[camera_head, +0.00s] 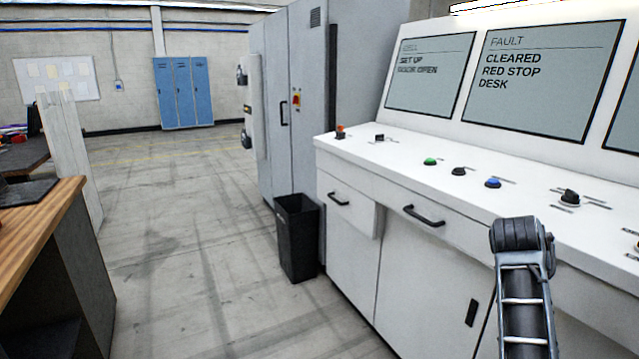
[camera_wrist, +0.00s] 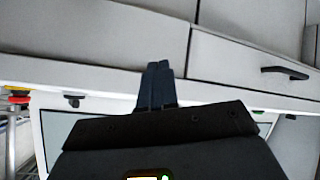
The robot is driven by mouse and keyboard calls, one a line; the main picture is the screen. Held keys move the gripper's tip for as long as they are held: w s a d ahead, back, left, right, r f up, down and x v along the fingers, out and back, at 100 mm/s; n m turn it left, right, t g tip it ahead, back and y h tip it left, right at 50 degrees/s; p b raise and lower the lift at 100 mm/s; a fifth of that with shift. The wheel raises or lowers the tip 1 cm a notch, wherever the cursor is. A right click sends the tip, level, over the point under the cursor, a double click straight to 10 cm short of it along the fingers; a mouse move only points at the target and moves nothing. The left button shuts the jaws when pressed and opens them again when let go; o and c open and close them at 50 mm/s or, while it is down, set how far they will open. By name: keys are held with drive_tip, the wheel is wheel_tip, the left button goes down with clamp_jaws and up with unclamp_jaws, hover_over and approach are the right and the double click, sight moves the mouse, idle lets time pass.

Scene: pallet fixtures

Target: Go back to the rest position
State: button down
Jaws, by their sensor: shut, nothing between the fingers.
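My gripper (camera_wrist: 157,82) shows in the wrist view with its two dark fingers together and nothing between them. It is in front of the white control desk, whose drawer fronts show behind and above the fingertips. I cannot tell the distance, but no contact shows. In the head view a grey and black part of my arm rises at the lower right in front of the desk (camera_head: 420,285). The gripper itself cannot be made out there.
The desk carries a green button (camera_head: 430,161), a blue button (camera_head: 493,183), black knobs and a screen (camera_head: 541,75) reading "FAULT CLEARED RED STOP DESK". A black bin (camera_head: 298,240) stands beside the desk. A wooden-topped bench (camera_head: 40,215) is at left, with open floor between.

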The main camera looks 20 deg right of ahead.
drive_tip(key=s+a+f+n+t+y, duration=0.2)
drive_tip(key=s+a+f+n+t, duration=0.4)
drive_tip(key=a, duration=0.6)
drive_tip(key=s+a+f+n+t+y, duration=0.2)
drive_tip(key=s+a+f+n+t, duration=0.15)
drive_tip(key=s+a+f, duration=0.6)
drive_tip(key=s+a+r+t+y, duration=0.1)
drive_tip(key=s+a+r+y, duration=0.2)
drive_tip(key=s+a+r, duration=0.3)
drive_tip(key=s+a+r+n+t+y, duration=0.1)
drive_tip(key=s+a+r+y, duration=0.2)
drive_tip(key=s+a+r, duration=0.4)
drive_tip(key=s+a, duration=0.6)
drive_tip(key=shift+s+a+r+t, duration=0.2)
drive_tip(key=shift+s+a+t, duration=0.05)
drive_tip(key=shift+s+t, duration=0.1)
drive_tip(key=shift+n, duration=0.25)
